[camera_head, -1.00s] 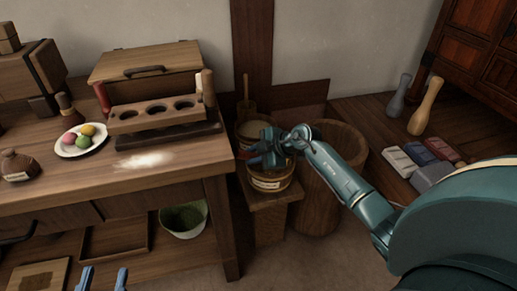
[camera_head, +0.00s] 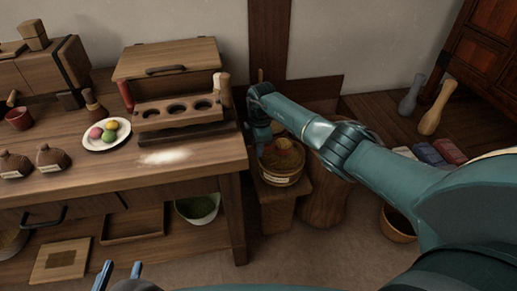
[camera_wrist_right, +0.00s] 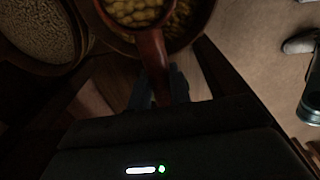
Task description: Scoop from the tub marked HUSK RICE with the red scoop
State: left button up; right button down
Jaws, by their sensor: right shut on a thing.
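The red scoop (camera_wrist_right: 152,50) is held by its handle in my right gripper (camera_wrist_right: 157,88). In the wrist view its round bowl shows yellow grains and is over or in a tub of similar yellow grains (camera_wrist_right: 185,25). I cannot tell whether the bowl touches them. In the head view my right gripper (camera_head: 262,148) is at the left rim of this round wooden tub (camera_head: 281,179). Its pale label is too small to read, so I cannot tell whether it says HUSK RICE. My left gripper (camera_head: 119,271) is empty, with fingers apart, at the bottom edge.
Another tub with pale grains (camera_wrist_right: 40,28) stands beside it in the wrist view. The wooden workbench (camera_head: 90,174) on the left carries a holed rack (camera_head: 178,108) and a plate of coloured balls (camera_head: 121,132). A tall round wooden container (camera_head: 323,200) stands right of the tub.

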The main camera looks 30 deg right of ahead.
pick_arm(q)
jog(key=shift+s+a+g+y+p, duration=0.15)
jog(key=shift+s+g+y+p, duration=0.2)
jog(key=shift+g+p, duration=0.35)
pick_arm(e)
jog(key=shift+r+g, duration=0.3)
jog(key=shift+r, duration=1.4)
